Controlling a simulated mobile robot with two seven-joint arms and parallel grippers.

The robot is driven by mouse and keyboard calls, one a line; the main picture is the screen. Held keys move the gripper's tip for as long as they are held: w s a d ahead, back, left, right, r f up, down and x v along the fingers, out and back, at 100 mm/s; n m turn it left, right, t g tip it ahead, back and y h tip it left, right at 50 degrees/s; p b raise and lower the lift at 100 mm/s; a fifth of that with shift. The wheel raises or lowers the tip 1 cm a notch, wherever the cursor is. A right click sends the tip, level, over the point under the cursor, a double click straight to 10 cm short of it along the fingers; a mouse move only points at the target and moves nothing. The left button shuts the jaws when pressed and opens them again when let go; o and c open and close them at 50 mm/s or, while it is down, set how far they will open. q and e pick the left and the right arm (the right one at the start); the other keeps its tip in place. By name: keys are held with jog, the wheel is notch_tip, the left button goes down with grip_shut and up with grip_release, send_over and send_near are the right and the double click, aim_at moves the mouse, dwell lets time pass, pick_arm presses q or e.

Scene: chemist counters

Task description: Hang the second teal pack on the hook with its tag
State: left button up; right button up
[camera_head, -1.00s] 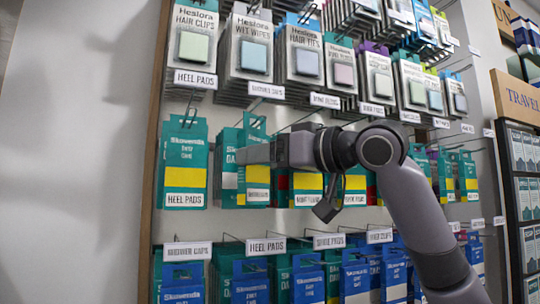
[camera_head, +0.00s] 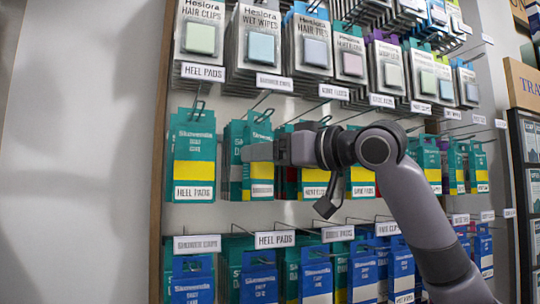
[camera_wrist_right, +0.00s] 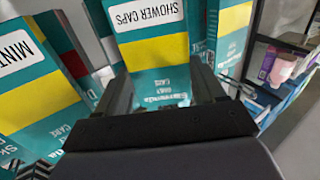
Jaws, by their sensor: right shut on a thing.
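My right gripper (camera_head: 250,152) is shut on a teal pack with a yellow band (camera_head: 262,172) in the middle row of the rack. My left gripper is not in view.
More teal packs hang close to the right, partly behind my arm; one has a MINT tag (camera_wrist_right: 18,52) in the wrist view. Grey packs (camera_head: 258,50) hang above and blue packs (camera_head: 193,280) below. Wire hooks with tags stick out from the rack. The wall at left (camera_head: 80,150) is bare.

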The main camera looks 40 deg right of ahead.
jog(key=o, duration=1.1)
jog(key=b+v, duration=0.1)
jog(key=v, duration=0.6)
jog(key=shift+s, duration=0.1)
